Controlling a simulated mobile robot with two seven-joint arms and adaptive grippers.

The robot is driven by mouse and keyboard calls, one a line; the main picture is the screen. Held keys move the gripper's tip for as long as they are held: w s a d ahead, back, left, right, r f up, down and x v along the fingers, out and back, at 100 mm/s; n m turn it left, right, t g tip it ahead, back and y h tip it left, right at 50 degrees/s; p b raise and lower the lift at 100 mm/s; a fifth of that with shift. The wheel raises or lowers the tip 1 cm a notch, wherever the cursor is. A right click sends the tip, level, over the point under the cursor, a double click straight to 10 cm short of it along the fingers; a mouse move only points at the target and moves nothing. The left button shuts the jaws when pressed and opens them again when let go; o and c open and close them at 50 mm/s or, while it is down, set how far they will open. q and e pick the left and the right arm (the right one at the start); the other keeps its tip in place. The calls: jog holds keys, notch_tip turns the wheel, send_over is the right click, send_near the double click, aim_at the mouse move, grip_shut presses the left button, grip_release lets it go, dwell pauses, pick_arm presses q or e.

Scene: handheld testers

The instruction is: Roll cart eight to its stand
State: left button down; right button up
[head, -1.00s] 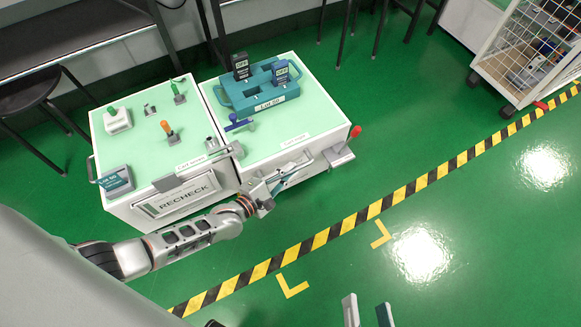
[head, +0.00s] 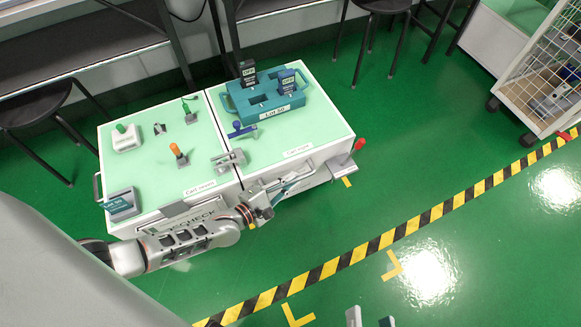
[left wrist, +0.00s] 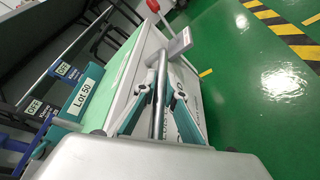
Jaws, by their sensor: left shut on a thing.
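Cart eight (head: 325,122) is the right one of two white carts with pale green tops; its small label is hard to read. It carries a teal case (head: 262,110) marked "Lot 50" with two dark tagged blocks. My left gripper (head: 283,192) is at its front side, shut on the push bar. In the left wrist view, the metal bar (left wrist: 158,95) runs between the teal fingers. Yellow corner marks (head: 347,182) show on the floor just by the cart's front. My right gripper (head: 370,320) is open and empty at the bottom edge, only its tips showing.
Cart seven (head: 150,165), with several small tools, stands close on the left. A red-knobbed lever (head: 359,145) sticks out at cart eight's front right. Dark benches and stools (head: 375,8) stand behind. A wire cage cart (head: 545,75) is at right. Green floor is open beyond the striped tape (head: 420,220).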

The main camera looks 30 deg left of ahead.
pick_arm(q)
jog(key=shift+w+a, duration=0.2)
jog(key=shift+a, duration=0.15)
jog(key=c, duration=2.2)
grip_release()
jog(key=shift+r, duration=0.1)
jog(key=shift+o, duration=0.6)
jog(key=shift+d, duration=0.1)
jog(key=shift+s, duration=0.55)
jog(key=v, duration=1.1)
jog(key=shift+w+r, duration=0.15)
